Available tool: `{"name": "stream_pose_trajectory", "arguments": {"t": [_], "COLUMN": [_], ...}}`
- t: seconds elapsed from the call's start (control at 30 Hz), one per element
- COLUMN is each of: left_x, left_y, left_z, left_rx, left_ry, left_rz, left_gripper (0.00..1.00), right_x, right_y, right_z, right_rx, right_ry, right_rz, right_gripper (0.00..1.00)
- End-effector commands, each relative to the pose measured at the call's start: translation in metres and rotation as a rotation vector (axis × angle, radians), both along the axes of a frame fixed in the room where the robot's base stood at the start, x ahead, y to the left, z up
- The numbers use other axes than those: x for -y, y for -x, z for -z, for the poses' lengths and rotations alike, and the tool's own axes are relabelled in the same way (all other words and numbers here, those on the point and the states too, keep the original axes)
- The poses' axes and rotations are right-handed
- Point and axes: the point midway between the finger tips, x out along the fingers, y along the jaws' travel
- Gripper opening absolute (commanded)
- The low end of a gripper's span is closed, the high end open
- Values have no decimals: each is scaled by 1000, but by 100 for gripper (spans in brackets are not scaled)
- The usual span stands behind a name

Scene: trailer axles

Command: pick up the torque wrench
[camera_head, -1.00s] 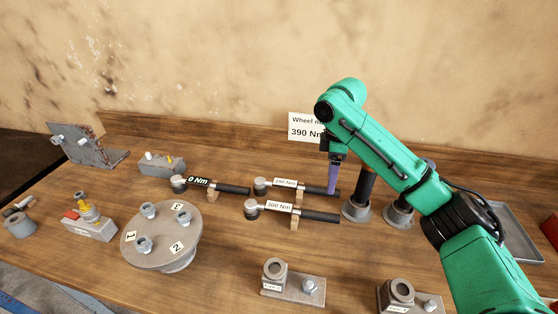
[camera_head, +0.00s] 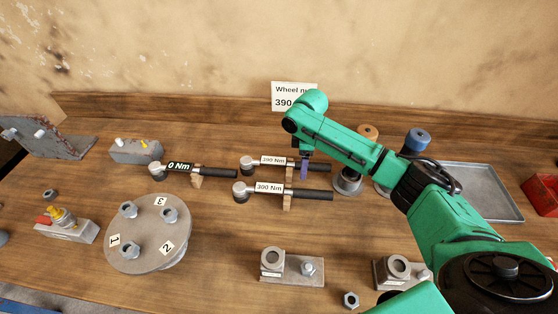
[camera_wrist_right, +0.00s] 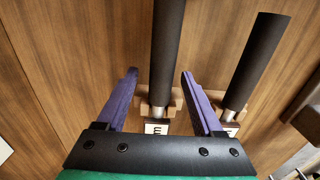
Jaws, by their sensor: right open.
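Three torque wrenches with black handles lie side by side on small wooden rests. They are labelled 0 Nm (camera_head: 215,172), what reads as 390 Nm (camera_head: 318,167), and 300 Nm (camera_head: 312,194). My right gripper (camera_head: 304,177) points down at the handle of the 390 Nm wrench, near its label and rest. In the right wrist view, the purple fingers of my right gripper (camera_wrist_right: 159,76) are open, one on each side of a black handle (camera_wrist_right: 166,45), with no clear contact. A second handle (camera_wrist_right: 255,60) lies outside the right finger. My left gripper is not in view.
A sign (camera_head: 292,92) reading "Wheel nu… 390", partly hidden by my arm, stands at the back. A round plate (camera_head: 135,255) with numbered studs is at left. Capped cylinders (camera_head: 416,141) and a grey tray (camera_head: 485,190) are at right. Bracket blocks (camera_head: 310,268) stand in front.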

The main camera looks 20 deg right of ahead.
Motion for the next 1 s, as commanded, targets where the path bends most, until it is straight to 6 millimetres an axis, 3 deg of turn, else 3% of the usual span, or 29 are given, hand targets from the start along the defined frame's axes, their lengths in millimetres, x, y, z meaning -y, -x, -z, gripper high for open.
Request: {"name": "stream_pose_trajectory", "arguments": {"t": [0.1,0.27,0.3,0.47,0.5,1.0], "left_x": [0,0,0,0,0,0], "left_y": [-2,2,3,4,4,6], "left_z": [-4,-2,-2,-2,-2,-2], "left_rx": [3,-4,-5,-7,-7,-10], "left_ry": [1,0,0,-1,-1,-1], "left_rz": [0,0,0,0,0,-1], "left_gripper": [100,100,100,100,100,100], "right_x": [0,0,0,0,0,0], "right_y": [0,0,0,0,0,-1], "right_z": [12,14,14,14,14,13], "right_rx": [1,2,2,2,2,4], "right_ry": [0,0,0,0,0,0], "right_rz": [1,0,0,0,0,0], "right_gripper": [69,69,65,4,0,0]}}
